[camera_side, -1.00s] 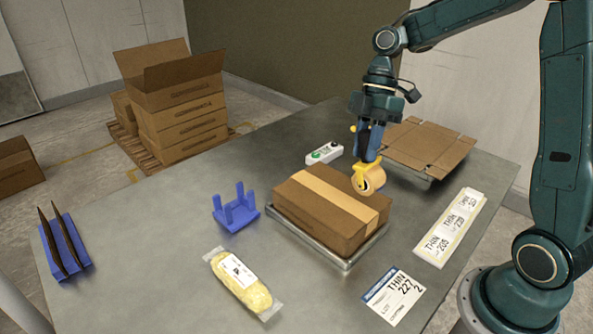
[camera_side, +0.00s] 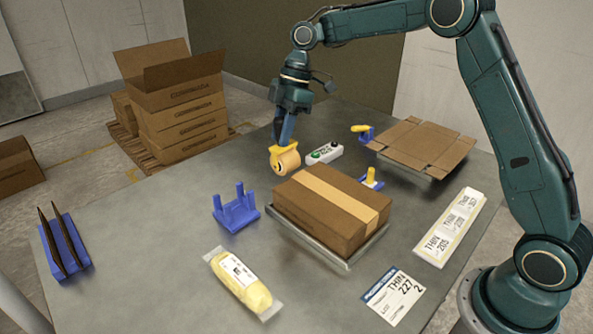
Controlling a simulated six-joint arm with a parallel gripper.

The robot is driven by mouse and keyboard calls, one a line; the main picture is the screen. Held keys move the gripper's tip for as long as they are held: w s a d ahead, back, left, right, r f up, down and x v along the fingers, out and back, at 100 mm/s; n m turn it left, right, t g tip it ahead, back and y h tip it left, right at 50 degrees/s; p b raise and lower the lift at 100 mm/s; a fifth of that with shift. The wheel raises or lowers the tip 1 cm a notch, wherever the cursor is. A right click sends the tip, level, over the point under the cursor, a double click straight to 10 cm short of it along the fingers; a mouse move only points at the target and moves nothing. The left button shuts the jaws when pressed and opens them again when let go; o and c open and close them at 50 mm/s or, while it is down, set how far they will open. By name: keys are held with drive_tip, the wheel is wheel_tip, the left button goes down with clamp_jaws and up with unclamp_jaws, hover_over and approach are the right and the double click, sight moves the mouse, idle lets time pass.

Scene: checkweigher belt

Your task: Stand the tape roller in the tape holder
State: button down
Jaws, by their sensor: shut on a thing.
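The tape roller (camera_side: 284,159), with a yellow frame and a tan roll, hangs below my gripper (camera_side: 283,136). My gripper is shut on it, and the fingers hide part of its handle. The roller is in the air, behind and left of the taped carton (camera_side: 345,204). The blue stand with upright prongs (camera_side: 236,210), which looks like the tape holder, sits empty on the table to the left of the carton. The roller is above and to the right of this stand, apart from it.
The carton sits on a metal plate (camera_side: 350,264). A button box (camera_side: 324,153) is close to the right of the roller. Small blue holders with yellow items (camera_side: 361,130) (camera_side: 371,179) stand farther right. A bagged yellow product (camera_side: 240,284) and a blue rack (camera_side: 65,251) are in front and left.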

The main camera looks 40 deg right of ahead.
drive_tip(key=w+a+f+t, duration=0.1)
drive_tip(key=w+a, duration=0.7)
drive_tip(key=a, duration=0.1)
drive_tip(key=shift+a, duration=0.35)
drive_tip(key=shift+f, duration=0.3)
wheel_tip(320, 180, down, 11)
drive_tip(key=shift+f, duration=0.15)
idle(1.2)
drive_tip(key=c, duration=1.1)
unclamp_jaws()
drive_tip(key=shift+o, duration=0.2)
